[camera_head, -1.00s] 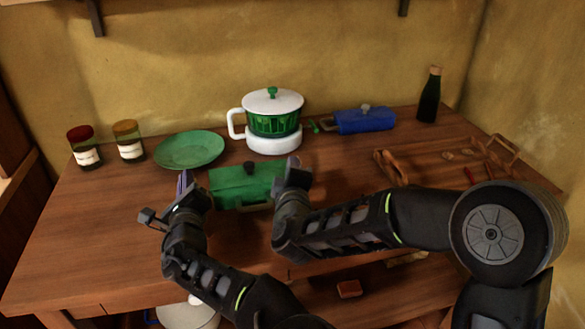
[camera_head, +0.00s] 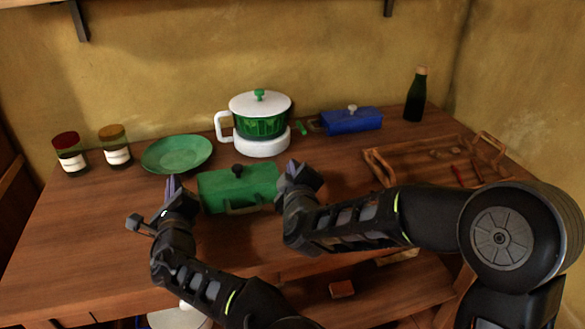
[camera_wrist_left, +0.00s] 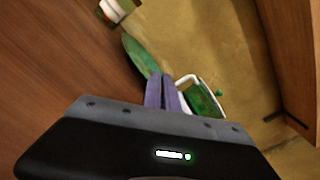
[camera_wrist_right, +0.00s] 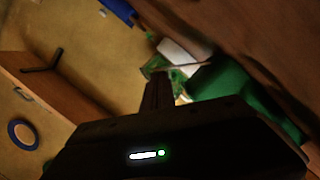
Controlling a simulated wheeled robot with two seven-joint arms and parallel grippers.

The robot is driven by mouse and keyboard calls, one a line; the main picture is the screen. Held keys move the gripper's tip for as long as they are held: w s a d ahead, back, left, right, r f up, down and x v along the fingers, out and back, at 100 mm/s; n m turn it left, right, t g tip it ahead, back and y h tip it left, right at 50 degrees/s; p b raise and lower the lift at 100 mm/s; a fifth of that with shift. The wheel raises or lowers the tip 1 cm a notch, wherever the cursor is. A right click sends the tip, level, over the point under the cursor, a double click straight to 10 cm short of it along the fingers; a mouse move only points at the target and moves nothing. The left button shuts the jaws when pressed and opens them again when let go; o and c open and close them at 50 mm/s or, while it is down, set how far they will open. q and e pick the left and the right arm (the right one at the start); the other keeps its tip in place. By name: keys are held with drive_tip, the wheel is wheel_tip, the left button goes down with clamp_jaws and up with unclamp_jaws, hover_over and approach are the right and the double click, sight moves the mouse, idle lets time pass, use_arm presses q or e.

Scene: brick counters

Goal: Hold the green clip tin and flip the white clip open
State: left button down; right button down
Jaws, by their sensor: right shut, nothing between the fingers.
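The green clip tin (camera_head: 240,190) is a closed green box with a dark knob on its lid, lying on the wooden table. A pale bar (camera_head: 250,208) runs along its front; I cannot tell whether this is the white clip. My left gripper (camera_head: 171,183) is beside the tin's left end, apart from it. Its two purple fingers (camera_wrist_left: 163,92) lie together with nothing between them. My right gripper (camera_head: 296,168) is shut and empty near the tin's right end. The right wrist view shows green (camera_wrist_right: 230,90), probably the tin, partly hidden by my gripper.
Behind the tin are a green plate (camera_head: 177,154) and a green and white lidded pot (camera_head: 260,125). A blue tin (camera_head: 352,122), a dark bottle (camera_head: 415,98) and a wooden tray (camera_head: 375,163) are to the right. Two jars (camera_head: 115,148) stand left. The front-left tabletop is clear.

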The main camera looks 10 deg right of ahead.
drive_tip(key=s+r, duration=0.1)
drive_tip(key=s, duration=0.8)
drive_tip(key=shift+s+a+r, duration=0.3)
drive_tip(key=shift+s+a, duration=0.05)
use_arm(q)
drive_tip(key=c, duration=1.6)
unclamp_jaws()
drive_tip(key=s, duration=0.4)
drive_tip(key=s+d, duration=0.1)
drive_tip(key=s, duration=0.7)
drive_tip(key=shift+d, duration=0.15)
